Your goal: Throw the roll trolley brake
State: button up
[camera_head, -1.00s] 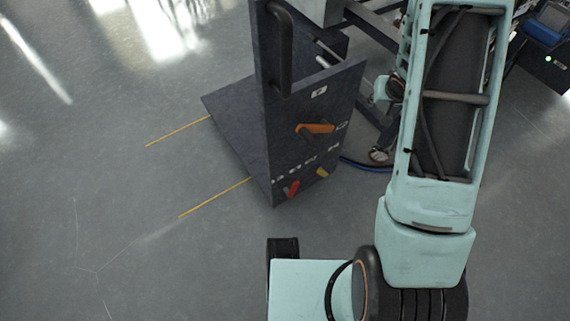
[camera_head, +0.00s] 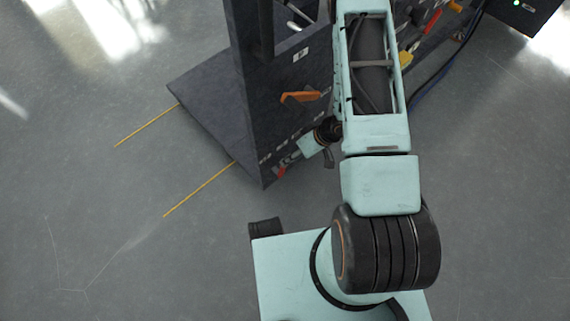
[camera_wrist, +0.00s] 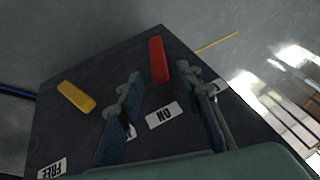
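The roll trolley (camera_head: 285,125) is a dark grey upright unit standing on the floor in the head view. A red lever (camera_head: 281,171) sits low on its side, and an orange lever (camera_head: 300,97) higher up. In the wrist view the red lever (camera_wrist: 158,60) lies just beyond and between my fingertips, above an "ON" label (camera_wrist: 164,115). A yellow lever (camera_wrist: 76,97) is to the left, with a "FREE" label (camera_wrist: 52,168) below it. My gripper (camera_wrist: 160,74) is open, its two blue-grey fingers apart; contact with the red lever cannot be told.
The trolley's flat base (camera_head: 195,100) reaches left over the grey floor, by two yellow floor lines (camera_head: 195,192). Machine parts and dark cables (camera_head: 440,85) stand behind my arm at the right. The floor at left is clear.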

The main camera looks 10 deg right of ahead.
jog(key=shift+b+x, duration=0.7)
jog(key=shift+x, duration=1.7)
grip_shut()
